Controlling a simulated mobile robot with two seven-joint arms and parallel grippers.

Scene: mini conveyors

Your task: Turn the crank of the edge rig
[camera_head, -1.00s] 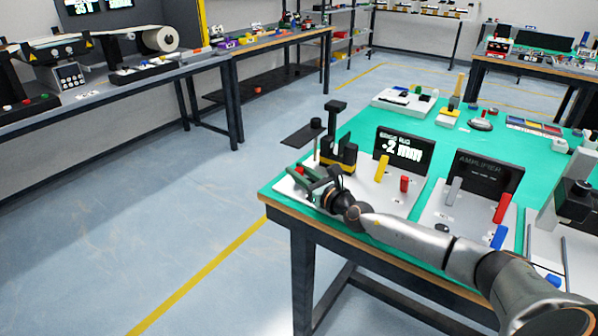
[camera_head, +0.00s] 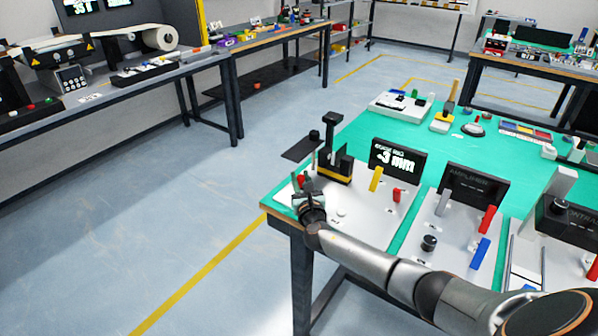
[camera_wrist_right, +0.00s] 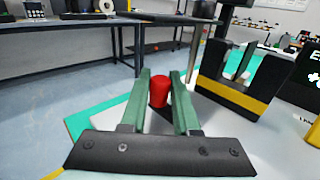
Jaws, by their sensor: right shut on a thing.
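The edge rig's black and yellow stand (camera_head: 335,165) is at the left end of the green-topped table, on a white base plate (camera_head: 350,212). Its display (camera_head: 394,158) reads what looks like -3 mm. My right gripper (camera_head: 304,186) is at the plate's left end, beside the stand. In the right wrist view, the crank's red knob (camera_wrist_right: 159,94) is between the green fingers of my right gripper (camera_wrist_right: 160,80), which are shut on it. The rest of the crank is mostly hidden. My left gripper is not in view.
A yellow lever (camera_head: 376,179) and a red lever (camera_head: 397,195) stand on the rig's plate. The amplifier panel (camera_head: 473,186) is to the right, with more levers and a black knob (camera_head: 429,243). Open floor lies left of the table.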

